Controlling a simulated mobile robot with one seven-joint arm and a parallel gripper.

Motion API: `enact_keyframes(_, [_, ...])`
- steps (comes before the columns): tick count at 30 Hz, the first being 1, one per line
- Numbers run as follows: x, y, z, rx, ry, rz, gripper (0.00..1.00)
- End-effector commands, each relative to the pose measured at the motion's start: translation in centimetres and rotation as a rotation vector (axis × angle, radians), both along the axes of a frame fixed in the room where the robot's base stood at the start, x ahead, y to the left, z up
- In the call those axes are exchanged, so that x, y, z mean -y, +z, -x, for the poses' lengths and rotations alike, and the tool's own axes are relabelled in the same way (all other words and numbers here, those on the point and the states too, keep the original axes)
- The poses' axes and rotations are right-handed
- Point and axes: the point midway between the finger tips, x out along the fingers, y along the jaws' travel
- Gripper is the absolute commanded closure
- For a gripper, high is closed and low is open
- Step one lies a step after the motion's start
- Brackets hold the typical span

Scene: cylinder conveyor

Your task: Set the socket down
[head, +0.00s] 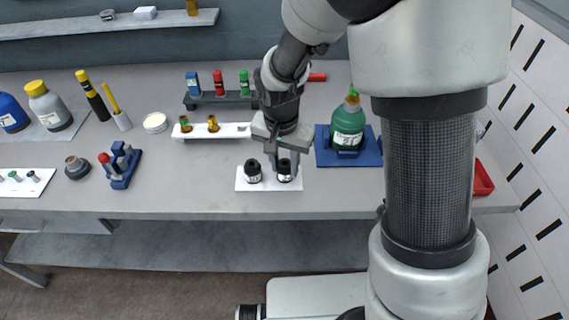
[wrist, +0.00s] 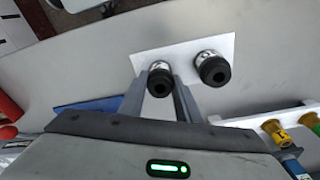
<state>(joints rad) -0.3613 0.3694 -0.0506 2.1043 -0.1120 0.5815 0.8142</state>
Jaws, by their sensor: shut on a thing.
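My gripper (head: 283,162) points down at the table and is shut on a black-topped socket (head: 284,171) with a pale label band. The wrist view shows this socket (wrist: 159,82) upright between the two fingers (wrist: 159,96). It is over the right part of a white plate (head: 268,186), at or very close to its surface; I cannot tell whether it touches. A second, similar socket (head: 253,171) stands upright on the plate to the left, apart from the fingers. It also shows in the wrist view (wrist: 212,69).
A white rack (head: 234,131) with yellow-topped pieces stands behind left. A green bottle (head: 347,124) sits on a blue base (head: 328,157) to the right. A blue stand (head: 122,166) is farther left. Table in front of the plate is clear.

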Motion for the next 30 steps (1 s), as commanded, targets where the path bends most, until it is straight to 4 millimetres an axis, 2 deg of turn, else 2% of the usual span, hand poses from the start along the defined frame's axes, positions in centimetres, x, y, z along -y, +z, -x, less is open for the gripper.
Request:
enact_keyframes(8, [0.0, -0.2, 0.0, 0.001, 0.000, -0.001, 0.95])
enact_keyframes(9, [0.0, -0.1, 0.0, 0.001, 0.000, -0.001, 0.65])
enact_keyframes(12, [0.0, -0.1, 0.0, 0.001, 0.000, -0.001, 0.51])
enact_keyframes(23, [0.0, 0.5, -0.1, 0.003, 0.000, -0.001, 0.51])
enact_keyframes(26, [-0.1, 1.8, 0.1, 0.004, 0.000, -0.002, 0.51])
enact_keyframes(30, [-0.3, 4.8, 0.3, 0.007, 0.001, -0.003, 0.51])
